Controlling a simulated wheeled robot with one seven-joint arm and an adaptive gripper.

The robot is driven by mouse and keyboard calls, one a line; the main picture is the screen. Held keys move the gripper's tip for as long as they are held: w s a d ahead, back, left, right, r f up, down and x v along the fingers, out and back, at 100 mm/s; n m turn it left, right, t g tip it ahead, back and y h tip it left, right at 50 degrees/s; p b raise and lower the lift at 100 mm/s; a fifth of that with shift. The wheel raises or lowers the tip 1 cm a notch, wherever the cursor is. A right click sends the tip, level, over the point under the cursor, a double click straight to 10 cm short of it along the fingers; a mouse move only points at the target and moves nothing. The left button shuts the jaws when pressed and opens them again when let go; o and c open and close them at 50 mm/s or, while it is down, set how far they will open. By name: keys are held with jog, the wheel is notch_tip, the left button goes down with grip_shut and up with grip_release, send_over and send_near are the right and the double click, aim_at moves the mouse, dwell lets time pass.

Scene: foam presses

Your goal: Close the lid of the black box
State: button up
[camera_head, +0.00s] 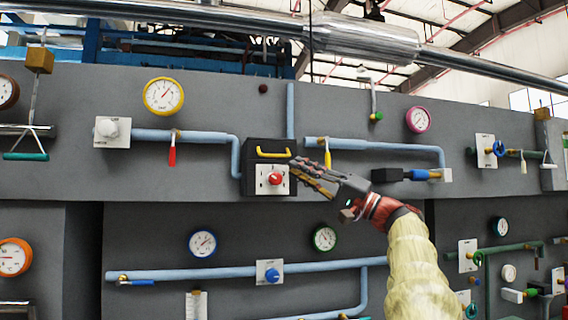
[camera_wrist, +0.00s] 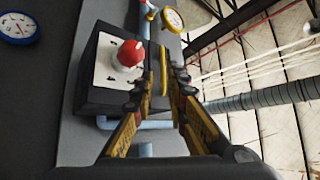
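The black box (camera_head: 249,170) is on the grey panel wall, left of my gripper in the head view. Its front has a white plate (camera_head: 262,187) with a red knob (camera_head: 274,179), which is uncovered. A dark upper part, seemingly the raised lid (camera_head: 268,144), carries a yellow handle (camera_head: 273,153). My gripper (camera_head: 296,168) is at the box's right edge. In the wrist view, my gripper (camera_wrist: 157,88) is open. The yellow handle (camera_wrist: 163,70) appears between and just beyond the fingertips; I see no clear contact. The red knob (camera_wrist: 130,53) shows left of the handle.
Blue pipes (camera_head: 185,136) run beside and above the box. A red-handled valve (camera_head: 172,154) hangs to the left and a yellow-handled valve (camera_head: 327,156) hangs close above my gripper. A yellow gauge (camera_head: 163,96) and a pink gauge (camera_head: 418,119) are higher up.

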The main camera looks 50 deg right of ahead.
jog(key=shift+v, duration=1.9)
